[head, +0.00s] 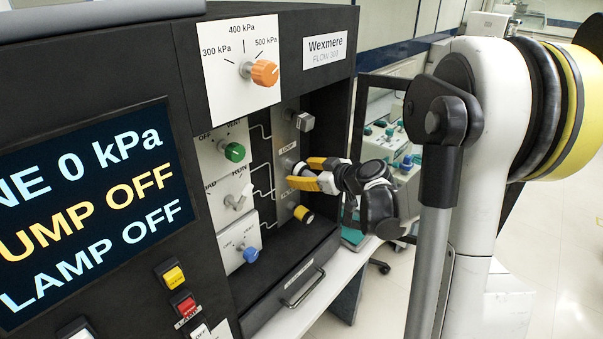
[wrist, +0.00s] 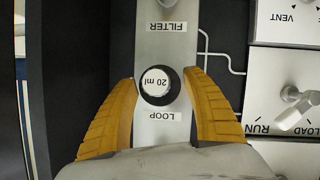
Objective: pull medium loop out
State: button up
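The loop plug (wrist: 157,84) is a round black-rimmed piece with a white face reading "20 ml". It sits in the light metal strip (wrist: 160,50) beside the LOOP label. My gripper (wrist: 158,77) is open, with one yellow finger on each side of the plug. Narrow gaps seem to show between fingers and plug; I cannot tell whether either touches.
Left are green (head: 234,152) and blue (head: 250,255) knobs and a lever (head: 238,201). The screen (head: 88,205) reads 0 kPa, pump off, lamp off.

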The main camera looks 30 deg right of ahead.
jog(key=c, duration=1)
jog(key=shift+s+d+f, duration=0.15)
jog(key=shift+s+d, duration=0.1)
jog(key=shift+s, duration=0.4)
jog(key=s+d+f+b, duration=0.1)
jog(key=s+d+b, duration=0.1)
jog(key=s, duration=0.6)
jog(key=shift+s+d+f, duration=0.15)
jog(key=shift+s+d, duration=0.15)
jog(key=shift+d, duration=0.25)
dwell(0.3)
